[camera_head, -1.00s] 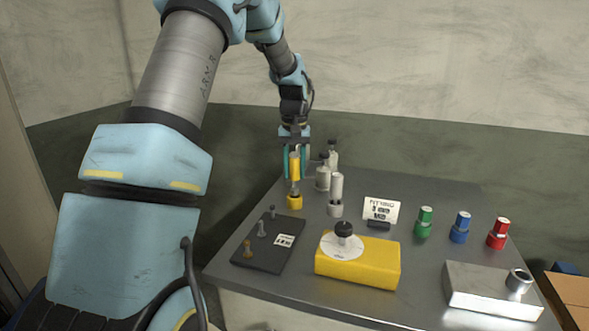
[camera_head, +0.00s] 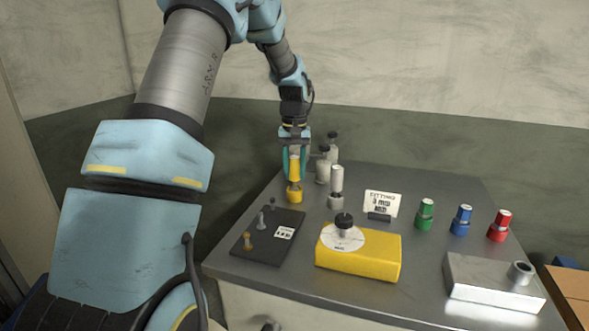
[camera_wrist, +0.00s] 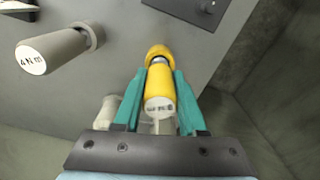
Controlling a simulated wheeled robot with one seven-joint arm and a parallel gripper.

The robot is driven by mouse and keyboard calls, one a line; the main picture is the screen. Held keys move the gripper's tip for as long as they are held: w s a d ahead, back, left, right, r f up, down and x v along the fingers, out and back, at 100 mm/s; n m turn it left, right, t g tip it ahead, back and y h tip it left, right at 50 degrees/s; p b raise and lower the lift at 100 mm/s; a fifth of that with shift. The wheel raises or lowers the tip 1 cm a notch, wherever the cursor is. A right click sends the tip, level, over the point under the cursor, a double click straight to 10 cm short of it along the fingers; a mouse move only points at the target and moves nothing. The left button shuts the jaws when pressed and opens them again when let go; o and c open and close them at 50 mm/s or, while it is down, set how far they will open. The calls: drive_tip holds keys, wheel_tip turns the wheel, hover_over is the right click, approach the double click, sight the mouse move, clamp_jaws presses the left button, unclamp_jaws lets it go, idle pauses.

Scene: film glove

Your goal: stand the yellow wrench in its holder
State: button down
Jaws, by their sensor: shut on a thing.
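The yellow wrench (camera_head: 294,169) has a short, thick yellow handle and is held roughly upright. My gripper (camera_head: 293,163) is shut on its handle, with a teal finger on each side. In the wrist view the handle (camera_wrist: 160,88) lies between the fingers, its labelled end towards the camera. The yellow holder (camera_head: 294,195) stands on the table directly below the wrench. In the wrist view the far end of the wrench meets the holder (camera_wrist: 157,51), with a narrow metal band between them. The wrench's tip is hidden, apparently inside the holder.
A grey wrench (camera_head: 336,180) stands in its holder close on the right, with grey bottle-like items (camera_head: 323,170) behind. A dark tray (camera_head: 268,240), yellow box (camera_head: 358,253), sign (camera_head: 381,205) and metal block (camera_head: 490,283) occupy the table (camera_head: 425,265).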

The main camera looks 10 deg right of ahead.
drive_tip(key=shift+f, duration=0.65)
drive_tip(key=shift+c, duration=2)
unclamp_jaws()
wheel_tip(320, 180, up, 11)
drive_tip(key=b, duration=0.2)
drive_tip(key=shift+b, duration=0.4)
drive_tip(key=shift+s+a+f, duration=0.1)
